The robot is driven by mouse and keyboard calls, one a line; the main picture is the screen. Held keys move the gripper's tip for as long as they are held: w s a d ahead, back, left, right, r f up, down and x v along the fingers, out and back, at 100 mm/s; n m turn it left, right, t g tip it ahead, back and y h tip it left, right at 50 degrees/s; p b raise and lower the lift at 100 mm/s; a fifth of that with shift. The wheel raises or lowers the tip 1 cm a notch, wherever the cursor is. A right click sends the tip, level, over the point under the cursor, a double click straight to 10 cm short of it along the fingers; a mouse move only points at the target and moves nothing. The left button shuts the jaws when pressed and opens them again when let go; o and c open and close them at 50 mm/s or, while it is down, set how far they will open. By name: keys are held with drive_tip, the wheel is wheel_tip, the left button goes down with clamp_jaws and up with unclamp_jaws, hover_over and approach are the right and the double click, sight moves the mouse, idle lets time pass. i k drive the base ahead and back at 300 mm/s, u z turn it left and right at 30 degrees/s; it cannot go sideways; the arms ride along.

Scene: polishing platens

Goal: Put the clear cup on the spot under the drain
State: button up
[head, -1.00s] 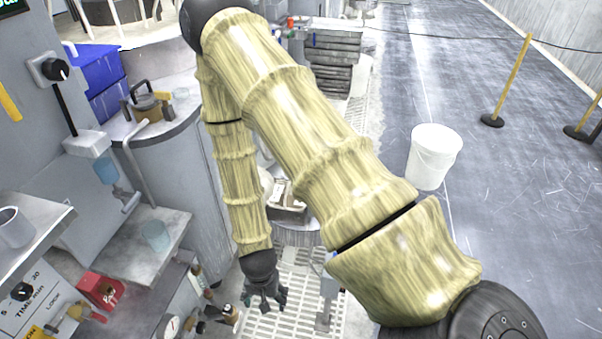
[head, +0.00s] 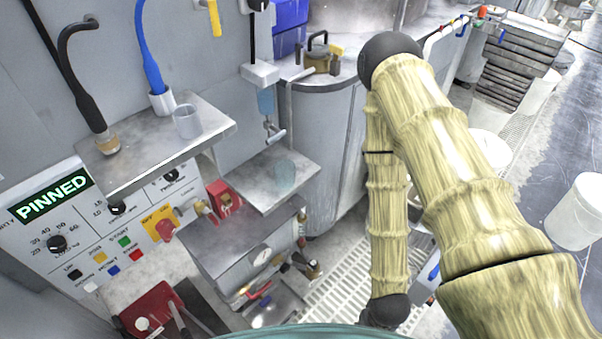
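My arm hangs to the right of the lower shelf, away from both cups. Its dark wrist shows at the bottom edge, but my gripper's fingers are out of view now.
On the upper shelf, a white cup (head: 162,103) holds a blue hose and a tan cup (head: 108,145) sits under a black hose. A control panel (head: 62,218) reads PINNED. A grey drum (head: 325,140) stands behind the lower shelf. A white bucket (head: 577,212) is at right.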

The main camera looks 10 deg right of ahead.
sight(271, 159)
drive_tip(key=z, duration=1.55)
drive_tip(key=k, duration=1.05)
drive_tip(key=u, duration=1)
drive_tip(key=i, duration=0.5)
